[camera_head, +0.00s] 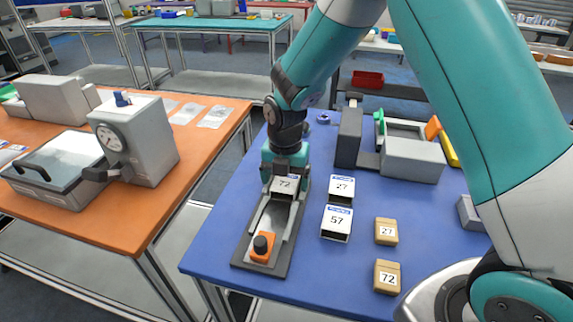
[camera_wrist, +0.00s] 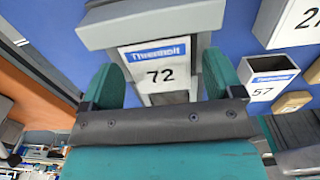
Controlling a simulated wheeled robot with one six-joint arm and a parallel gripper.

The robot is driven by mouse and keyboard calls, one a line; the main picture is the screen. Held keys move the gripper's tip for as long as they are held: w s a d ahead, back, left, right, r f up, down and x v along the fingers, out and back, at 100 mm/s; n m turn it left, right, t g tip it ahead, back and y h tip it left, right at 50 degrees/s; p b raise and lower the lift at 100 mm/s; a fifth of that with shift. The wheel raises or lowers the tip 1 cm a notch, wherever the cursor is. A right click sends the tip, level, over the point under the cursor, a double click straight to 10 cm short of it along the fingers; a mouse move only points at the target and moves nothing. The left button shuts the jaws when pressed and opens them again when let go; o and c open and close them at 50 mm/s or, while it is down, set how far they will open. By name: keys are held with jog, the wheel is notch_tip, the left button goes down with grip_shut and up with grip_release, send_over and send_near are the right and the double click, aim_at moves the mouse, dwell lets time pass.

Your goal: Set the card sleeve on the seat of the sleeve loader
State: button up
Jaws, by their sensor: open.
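The card sleeve marked 72 (camera_head: 285,184) is at the far end of the sleeve loader (camera_head: 247,252), which is a long grey base with rails and an orange block with a black knob. The sleeve appears to rest on the loader's seat, though its underside is hidden. My gripper (camera_wrist: 161,80) is open, with one teal finger on each side of the sleeve. In the head view my gripper (camera_head: 285,172) is over the loader's far end.
Sleeves marked 27 (camera_head: 341,189) and 57 (camera_head: 336,224) stand right of the loader. Tan card packs 27 (camera_head: 386,231) and 72 (camera_head: 387,277) lie nearer right. A grey machine (camera_head: 412,160) stands behind. An orange table (camera_head: 120,225) with a gauge press (camera_head: 140,140) is left.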

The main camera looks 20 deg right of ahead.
aim_at(286, 182)
notch_tip(286, 182, up, 12)
jog(key=b, duration=0.2)
jog(key=s+a+r+m+y, duration=0.2)
jog(key=s+r+m, duration=0.1)
jog(key=s+m, duration=0.8)
jog(key=s+a+r+m+y, duration=0.2)
jog(key=s+r+m, duration=0.1)
jog(key=s+m, duration=0.7)
jog(key=s, duration=0.3)
jog(key=shift+s+a+m+p, duration=0.15)
jog(key=shift+s+m+p, duration=0.15)
jog(key=shift+s+m, duration=0.1)
